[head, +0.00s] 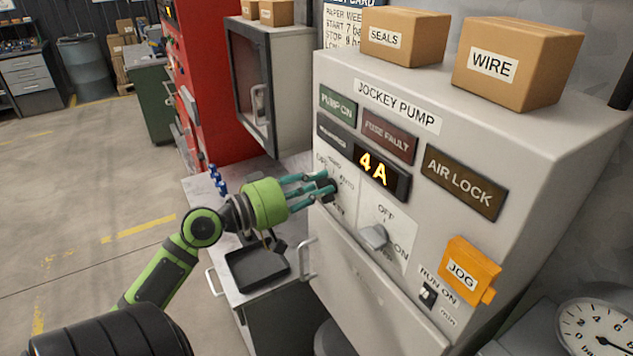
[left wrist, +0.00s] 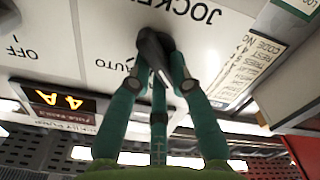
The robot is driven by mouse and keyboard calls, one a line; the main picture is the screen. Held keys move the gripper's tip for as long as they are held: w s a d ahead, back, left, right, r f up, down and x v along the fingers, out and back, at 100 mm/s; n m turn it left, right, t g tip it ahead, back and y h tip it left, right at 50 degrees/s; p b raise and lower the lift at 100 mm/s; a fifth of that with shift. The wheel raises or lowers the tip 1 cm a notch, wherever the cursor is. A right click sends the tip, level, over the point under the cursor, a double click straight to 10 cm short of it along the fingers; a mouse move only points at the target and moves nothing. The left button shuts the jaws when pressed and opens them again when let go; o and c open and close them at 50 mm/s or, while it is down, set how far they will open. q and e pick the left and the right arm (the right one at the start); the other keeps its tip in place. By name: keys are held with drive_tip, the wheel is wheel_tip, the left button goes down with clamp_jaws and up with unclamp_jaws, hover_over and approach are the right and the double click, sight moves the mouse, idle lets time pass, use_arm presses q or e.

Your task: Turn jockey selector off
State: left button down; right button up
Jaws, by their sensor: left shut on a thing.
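The jockey selector is a dark knob (head: 329,190) on the sloped face of the grey jockey pump panel (head: 420,200), left of the OFF/ON switch. In the left wrist view the dark knob (left wrist: 152,48) sits between the fingers, with an upside-down AUTO label beside it. My left gripper (head: 322,188) is green with teal fingers and is closed around this knob. The fingers also show in the left wrist view (left wrist: 158,85). They hide part of the knob and its labels, so its exact setting cannot be told. My right gripper is not in view.
A grey OFF/ON switch (head: 374,236) and an orange JOG box (head: 468,272) are on the panel's lower right. A lit 4 A display (head: 381,172) is just above the fingers. A black tray (head: 258,268) lies below my gripper. Open floor lies left.

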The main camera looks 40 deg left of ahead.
use_arm(q)
drive_tip(key=shift+n, duration=0.6)
drive_tip(key=c, duration=1.1)
unclamp_jaws()
drive_tip(key=v, duration=1.2)
